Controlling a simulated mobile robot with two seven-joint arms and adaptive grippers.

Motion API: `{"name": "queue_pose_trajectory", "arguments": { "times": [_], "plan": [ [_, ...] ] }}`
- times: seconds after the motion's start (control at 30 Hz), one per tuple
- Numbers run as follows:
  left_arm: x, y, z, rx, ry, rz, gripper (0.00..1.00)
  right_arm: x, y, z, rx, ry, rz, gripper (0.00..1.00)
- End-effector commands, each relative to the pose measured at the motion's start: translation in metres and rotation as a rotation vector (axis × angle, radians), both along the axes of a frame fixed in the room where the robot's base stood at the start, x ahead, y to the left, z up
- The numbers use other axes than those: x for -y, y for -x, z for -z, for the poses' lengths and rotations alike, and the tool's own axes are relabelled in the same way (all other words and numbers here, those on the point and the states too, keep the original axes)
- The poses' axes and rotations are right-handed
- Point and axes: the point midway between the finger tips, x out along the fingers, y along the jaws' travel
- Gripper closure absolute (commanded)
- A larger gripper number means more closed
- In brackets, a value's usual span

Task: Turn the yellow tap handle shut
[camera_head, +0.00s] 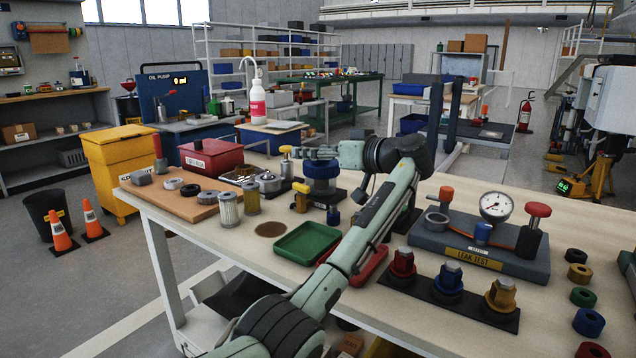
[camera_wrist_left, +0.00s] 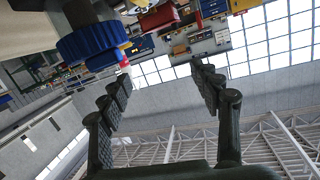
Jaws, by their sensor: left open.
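A yellow T-shaped handle (camera_head: 301,187) shows on the bench in the head view, just left of a blue-capped filter housing (camera_head: 322,172). Another yellow knob (camera_head: 286,149) shows further back, beside my fingertips; I cannot tell which of the two is the tap handle. My left gripper (camera_head: 300,153) points left, at about the height of the housing's top. In the left wrist view the fingers (camera_wrist_left: 160,76) are spread, with nothing between them. A blue ribbed ring (camera_wrist_left: 92,43) is at the upper left, outside the fingers.
A green tray (camera_head: 307,243) and a leak-test block with a gauge (camera_head: 478,245) share the bench. Red, blue and yellow fittings (camera_head: 448,277) stand at the front. Filters and a red box (camera_head: 210,155) are at the left. Bare bench top lies around the dark round patch (camera_head: 270,229).

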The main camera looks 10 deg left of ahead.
Motion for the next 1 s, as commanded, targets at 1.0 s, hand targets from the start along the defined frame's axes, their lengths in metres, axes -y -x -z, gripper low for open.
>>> {"name": "queue_pose_trajectory", "arguments": {
  "times": [1.0],
  "plan": [
    [-0.071,0.047,0.091,0.841,2.991,-0.341,0.36,0.028,0.031,0.022,-0.172,0.059,0.052,0.78]
  ]
}}
